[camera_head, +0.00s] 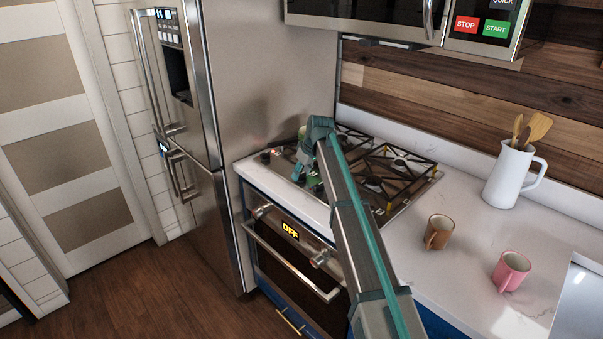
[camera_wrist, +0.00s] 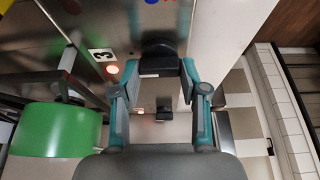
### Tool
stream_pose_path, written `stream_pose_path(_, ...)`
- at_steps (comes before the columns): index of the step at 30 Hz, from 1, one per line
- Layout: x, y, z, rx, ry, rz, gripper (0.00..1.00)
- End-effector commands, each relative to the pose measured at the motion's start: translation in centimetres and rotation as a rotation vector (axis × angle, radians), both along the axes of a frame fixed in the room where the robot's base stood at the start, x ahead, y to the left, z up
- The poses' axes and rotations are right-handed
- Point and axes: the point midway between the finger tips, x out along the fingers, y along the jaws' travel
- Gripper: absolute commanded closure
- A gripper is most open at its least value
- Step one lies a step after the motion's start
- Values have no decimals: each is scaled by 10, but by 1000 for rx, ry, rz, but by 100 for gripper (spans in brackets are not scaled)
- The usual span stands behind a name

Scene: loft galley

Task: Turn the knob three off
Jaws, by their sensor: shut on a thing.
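Knob three (camera_wrist: 158,48) is a black knob on the cooktop's steel front strip. A "3" label (camera_wrist: 102,55) and a glowing reddish light (camera_wrist: 112,69) sit left of it in the wrist view. My gripper (camera_wrist: 160,72) has one finger on each side of the knob and is shut on it. In the head view my gripper (camera_head: 301,176) reaches down at the cooktop's front left, and my arm hides part of the cooktop. The knob's pointer cannot be made out. Another black knob (camera_wrist: 163,114) shows between my fingers.
A green round thing (camera_wrist: 55,130) stands close to my gripper on the cooktop (camera_head: 420,190). A steel fridge (camera_head: 250,80) rises at left. A brown mug (camera_head: 438,233), a pink mug (camera_head: 511,271) and a white utensil jug (camera_head: 508,176) stand on the counter. The oven (camera_head: 295,270) display reads OFF.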

Motion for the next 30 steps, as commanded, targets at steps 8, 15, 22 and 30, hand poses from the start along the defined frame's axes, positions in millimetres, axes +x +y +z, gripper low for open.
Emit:
stream_pose_path(8, 0, 0, 0, 1, 1, -1, 31)
stream_pose_path(15, 0, 0, 0, 1, 1, -1, 31)
stream_pose_path(22, -3, -4, 13, 1, -1, 0, 31)
stream_pose_path(30, -16, -18, 57, 1, -2, -1, 31)
